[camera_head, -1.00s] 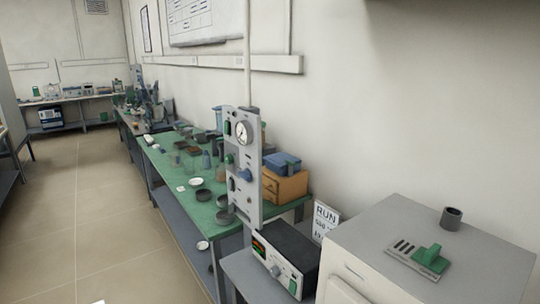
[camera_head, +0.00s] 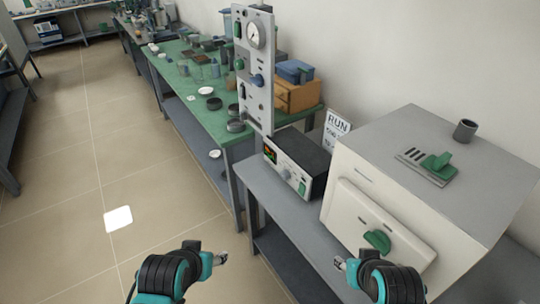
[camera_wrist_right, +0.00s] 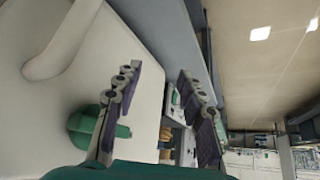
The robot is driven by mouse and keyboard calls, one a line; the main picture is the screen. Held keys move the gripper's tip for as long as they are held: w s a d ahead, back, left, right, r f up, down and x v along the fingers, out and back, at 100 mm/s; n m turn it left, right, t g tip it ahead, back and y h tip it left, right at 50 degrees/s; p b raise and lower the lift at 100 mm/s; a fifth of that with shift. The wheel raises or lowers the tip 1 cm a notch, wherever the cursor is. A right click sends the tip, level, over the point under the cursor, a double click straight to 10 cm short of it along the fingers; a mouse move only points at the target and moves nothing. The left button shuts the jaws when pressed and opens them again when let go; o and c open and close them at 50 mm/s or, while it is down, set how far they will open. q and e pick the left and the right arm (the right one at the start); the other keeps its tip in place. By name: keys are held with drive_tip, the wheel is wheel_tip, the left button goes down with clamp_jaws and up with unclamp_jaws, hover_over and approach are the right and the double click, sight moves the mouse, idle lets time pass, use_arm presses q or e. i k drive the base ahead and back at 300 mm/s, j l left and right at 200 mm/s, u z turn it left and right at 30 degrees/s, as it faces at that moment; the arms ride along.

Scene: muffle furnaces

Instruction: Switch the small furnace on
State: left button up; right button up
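A pale box furnace (camera_head: 390,150) with a grey top stands at the right on a grey bench. Its front door (camera_head: 365,225) is shut and carries a green handle (camera_head: 377,240), which also shows in the right wrist view (camera_wrist_right: 85,127). A control box (camera_head: 290,165) with a lit display, knobs and a green switch (camera_head: 302,187) sits left of the furnace. My right gripper (camera_head: 340,264) is in front of the furnace door; its fingers (camera_wrist_right: 157,76) are spread and empty. My left gripper (camera_head: 222,258) is low in front of the bench, too small to read.
A grey panel (camera_head: 252,70) with a gauge stands upright behind the control box. A RUN sign (camera_head: 337,125) stands by the furnace. A green flap (camera_head: 438,162) and short chimney (camera_head: 465,130) are on the furnace top. A green table (camera_head: 185,75) holds several dishes. Floor at left is clear.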

sight(302, 188)
drive_tip(key=i+j+z, duration=0.1)
drive_tip(key=j+z, duration=0.3)
drive_tip(key=j, duration=0.55)
drive_tip(key=j+z, duration=0.35)
drive_tip(key=j, duration=0.55)
